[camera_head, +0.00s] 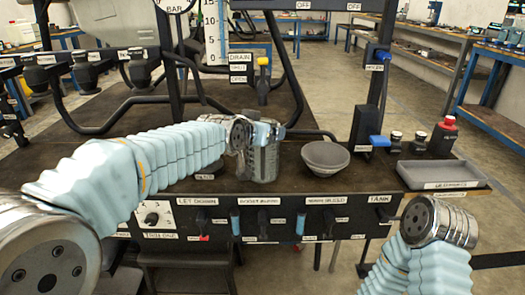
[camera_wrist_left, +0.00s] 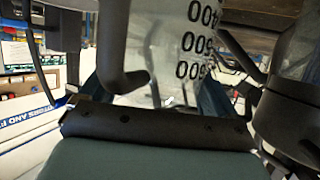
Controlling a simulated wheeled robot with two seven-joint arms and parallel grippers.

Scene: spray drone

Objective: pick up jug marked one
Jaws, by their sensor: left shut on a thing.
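A clear jug (camera_wrist_left: 165,45) with black graduation marks of 400, 500 and 600 fills the upper middle of the left wrist view. My right gripper is outside the head view; only part of that arm shows at the lower right.
A grey bowl (camera_head: 325,158) stands just right of my left wrist. A grey tray (camera_head: 440,175), a red-capped bottle (camera_head: 443,136) and small jars (camera_head: 394,141) are further right. Black hoses and posts (camera_head: 372,90) rise behind. A switch panel (camera_head: 290,222) runs along the bench front.

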